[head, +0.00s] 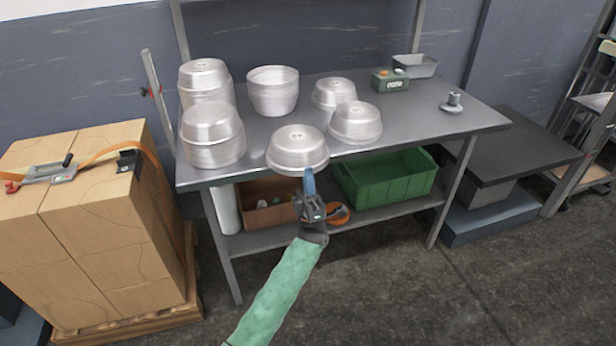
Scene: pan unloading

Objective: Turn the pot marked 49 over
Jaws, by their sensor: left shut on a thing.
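A silver pot (298,148) is bottom up at the front edge of the grey table. My left gripper (309,174) is shut on the near side of its rim, with blue fingers. I cannot tell whether the pot rests on the table or is slightly lifted. Two more single bottom-up pots stand behind it, one at the right (355,122) and one farther back (334,93). Any number marks are too small to read, so I cannot tell which pot is 49. My right gripper is not in view.
Bottom-up pot stacks stand at the left (213,135) and back left (205,80); another stack (273,90) widens upward. A green box (390,79), grey tray (415,66) and small metal piece (452,103) are at the right. The table (425,115) is clear at right centre. A green crate (388,185) sits below.

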